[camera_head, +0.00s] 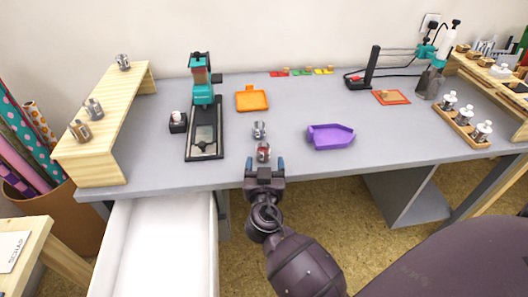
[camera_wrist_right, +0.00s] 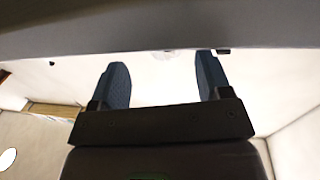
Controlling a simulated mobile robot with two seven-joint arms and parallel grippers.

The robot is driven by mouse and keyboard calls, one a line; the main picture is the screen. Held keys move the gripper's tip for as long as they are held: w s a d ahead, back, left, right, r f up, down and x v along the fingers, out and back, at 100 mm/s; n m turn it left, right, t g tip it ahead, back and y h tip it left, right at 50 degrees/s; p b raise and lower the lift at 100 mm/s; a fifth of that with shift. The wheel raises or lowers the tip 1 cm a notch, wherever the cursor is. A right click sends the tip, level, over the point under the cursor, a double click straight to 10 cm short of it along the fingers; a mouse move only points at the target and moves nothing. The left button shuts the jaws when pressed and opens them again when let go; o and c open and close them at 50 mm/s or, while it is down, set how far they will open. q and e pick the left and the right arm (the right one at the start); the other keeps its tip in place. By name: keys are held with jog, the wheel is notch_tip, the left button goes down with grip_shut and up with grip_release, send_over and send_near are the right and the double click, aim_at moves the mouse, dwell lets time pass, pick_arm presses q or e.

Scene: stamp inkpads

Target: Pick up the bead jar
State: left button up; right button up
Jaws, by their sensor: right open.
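A small clear jar with red contents (camera_head: 263,152), which looks like the bead jar, stands near the front edge of the grey desk (camera_head: 300,168). A second small clear jar (camera_head: 259,130) with greyish contents stands just behind it. My right gripper (camera_head: 265,163) is open and empty at the desk's front edge, just in front of the red jar in the picture. My left gripper is not in view.
A purple tray (camera_head: 330,136) lies right of the jars. A teal press on a black base (camera_head: 205,140) stands left of them, near an orange tray (camera_head: 251,98). An open white drawer (camera_head: 160,240) sticks out below the desk. The desk edge (camera_wrist_right: 160,30) crosses the wrist view.

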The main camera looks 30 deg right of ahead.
aim_at(263, 154)
jog(key=shift+w+d, duration=0.25)
jog(key=shift+w, duration=0.2)
jog(key=x, duration=0.4)
jog(key=shift+w+a+r, duration=0.1)
jog(key=shift+w+a, duration=0.1)
jog(key=shift+w+d+p, duration=0.15)
jog(key=shift+w+p, duration=0.1)
jog(key=shift+p, duration=0.05)
jog(key=shift+w+d, duration=0.1)
jog(key=c, duration=1)
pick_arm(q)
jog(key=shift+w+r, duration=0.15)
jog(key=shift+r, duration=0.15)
